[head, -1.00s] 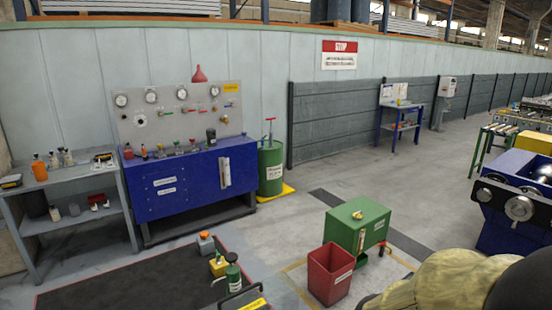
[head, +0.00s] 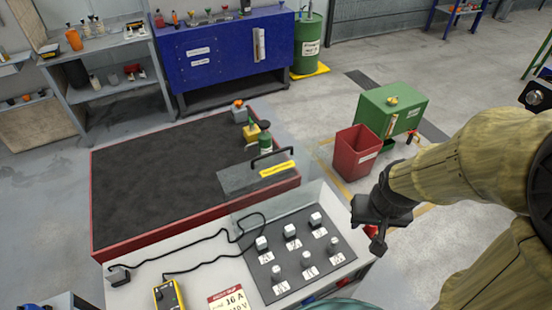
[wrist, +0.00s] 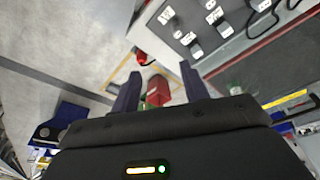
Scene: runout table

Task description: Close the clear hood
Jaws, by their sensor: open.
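The clear hood (head: 240,177) stands raised at the back of a dark panel (head: 318,262) carrying several white-topped switches or plugs. Its upper edge bears a black handle (head: 272,157) and a yellow label (head: 277,170). The hood looks open, and its see-through edges are hard to make out. My gripper (head: 378,240) is to the right of the panel, apart from the hood and handle.
A dark mat bed with a red rim (head: 150,180) lies behind the panel. A yellow meter (head: 168,295) with black leads lies at the front left. A red bin (head: 357,153) and green cabinet (head: 392,108) stand on the floor behind my gripper. A green bottle (head: 265,142) stands near the handle.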

